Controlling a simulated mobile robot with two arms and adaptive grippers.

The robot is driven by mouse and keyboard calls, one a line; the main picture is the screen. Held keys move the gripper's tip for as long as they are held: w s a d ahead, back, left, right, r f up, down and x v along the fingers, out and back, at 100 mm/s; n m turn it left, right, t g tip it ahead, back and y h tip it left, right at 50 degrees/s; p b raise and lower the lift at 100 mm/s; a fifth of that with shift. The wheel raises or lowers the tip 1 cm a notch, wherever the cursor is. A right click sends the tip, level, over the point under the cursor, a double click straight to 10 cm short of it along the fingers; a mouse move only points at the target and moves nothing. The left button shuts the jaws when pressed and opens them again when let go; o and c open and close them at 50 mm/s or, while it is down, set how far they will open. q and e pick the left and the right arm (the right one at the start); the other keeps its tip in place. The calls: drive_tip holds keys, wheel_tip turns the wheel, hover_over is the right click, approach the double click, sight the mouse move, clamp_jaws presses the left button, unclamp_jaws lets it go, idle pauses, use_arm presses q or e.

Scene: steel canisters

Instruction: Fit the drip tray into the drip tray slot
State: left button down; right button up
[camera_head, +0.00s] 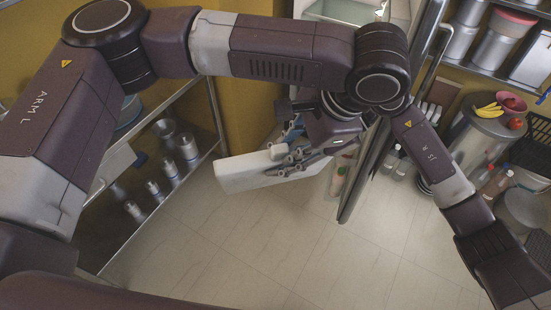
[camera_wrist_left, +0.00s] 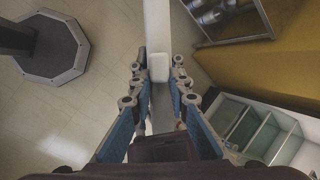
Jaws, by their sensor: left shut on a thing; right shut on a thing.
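The drip tray appears to be the long white piece (camera_head: 245,172), held level above the floor near the middle of the head view. It also shows in the left wrist view (camera_wrist_left: 158,35), running up between the fingers. My left gripper (camera_head: 300,158) is shut on its right part, with blue-padded fingers on either side (camera_wrist_left: 158,85). My right arm comes in from the lower right. Its hand is hidden behind my left arm and the tall door panel. I cannot make out the drip tray slot.
An open cabinet with pale shelves (camera_wrist_left: 250,130) is near the left gripper. A tall door panel (camera_head: 366,170) stands just right of the tray. A rack (camera_head: 160,205) with steel canisters is at left. Canisters, bottles and fruit crowd the right. Floor below is clear.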

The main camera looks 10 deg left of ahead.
use_arm(q)
drive_tip(key=shift+s, duration=0.1)
use_arm(e)
drive_tip(key=shift+w+r, duration=0.15)
clamp_jaws()
use_arm(q)
drive_tip(key=c, duration=1.8)
unclamp_jaws()
drive_tip(key=shift+f, duration=0.1)
drive_tip(key=shift+o, duration=0.2)
use_arm(e)
drive_tip(key=shift+w, duration=0.1)
